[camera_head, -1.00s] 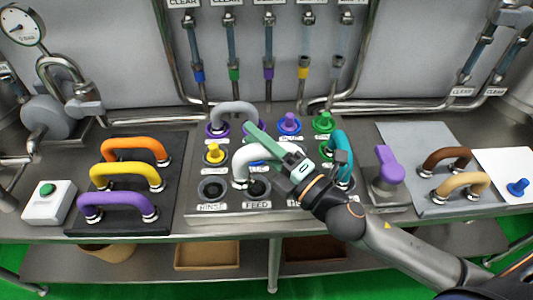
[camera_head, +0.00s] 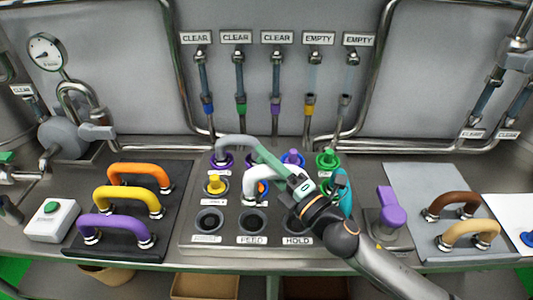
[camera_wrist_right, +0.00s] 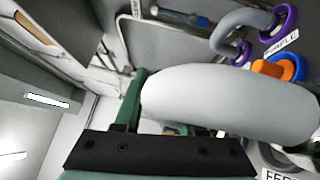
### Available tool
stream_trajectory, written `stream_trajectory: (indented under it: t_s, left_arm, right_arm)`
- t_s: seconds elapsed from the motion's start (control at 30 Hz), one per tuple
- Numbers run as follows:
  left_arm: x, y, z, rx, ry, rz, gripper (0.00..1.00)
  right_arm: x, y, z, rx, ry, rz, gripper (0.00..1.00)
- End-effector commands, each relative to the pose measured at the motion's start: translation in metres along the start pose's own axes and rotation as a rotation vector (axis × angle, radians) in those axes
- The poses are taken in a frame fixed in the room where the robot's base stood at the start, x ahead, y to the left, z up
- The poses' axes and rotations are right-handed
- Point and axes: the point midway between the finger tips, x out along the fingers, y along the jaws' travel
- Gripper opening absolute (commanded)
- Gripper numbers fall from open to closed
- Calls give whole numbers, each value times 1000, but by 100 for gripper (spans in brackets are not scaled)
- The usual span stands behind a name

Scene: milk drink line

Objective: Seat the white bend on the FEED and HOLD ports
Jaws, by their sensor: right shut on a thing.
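The white bend (camera_head: 262,174) is held in my right gripper (camera_head: 283,172), which is shut on it above the port panel (camera_head: 187,240). Its visible end hangs behind the FEED port (camera_head: 252,222), apart from it; its other end is hidden by the gripper. The FEED port looks open and empty. The HOLD port (camera_head: 294,224) is partly hidden by my wrist; its label shows below it. In the right wrist view the white bend (camera_wrist_right: 230,100) crosses the picture in front of a green finger, with part of the FEED label at the bottom right. My left gripper is not in view.
A grey bend (camera_head: 240,142) stands behind, and a teal bend (camera_head: 344,190) close to my right wrist. Yellow (camera_head: 214,185), purple (camera_head: 293,158) and green (camera_head: 327,159) caps sit on ports. The RINSE port (camera_head: 209,220) is open. Orange, yellow and purple bends stand left.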

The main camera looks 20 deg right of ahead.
Motion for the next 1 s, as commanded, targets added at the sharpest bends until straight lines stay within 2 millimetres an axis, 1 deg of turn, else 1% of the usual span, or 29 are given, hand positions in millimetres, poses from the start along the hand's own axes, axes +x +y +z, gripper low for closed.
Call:
stream_trajectory:
  t_s: [0.17, 0.23, 0.7, 1.0]
  left_arm:
    - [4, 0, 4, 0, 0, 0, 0]
    - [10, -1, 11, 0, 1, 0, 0]
    - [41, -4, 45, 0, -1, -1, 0]
    - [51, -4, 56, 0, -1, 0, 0]
  right_arm:
    - [-3, -18, -2, 2, -2, 2, 0]
    - [-4, -28, -3, -1, 0, 3, 0]
    - [-11, -71, -9, -2, 0, 4, 0]
    - [-13, -88, -11, -2, 0, 4, 0]
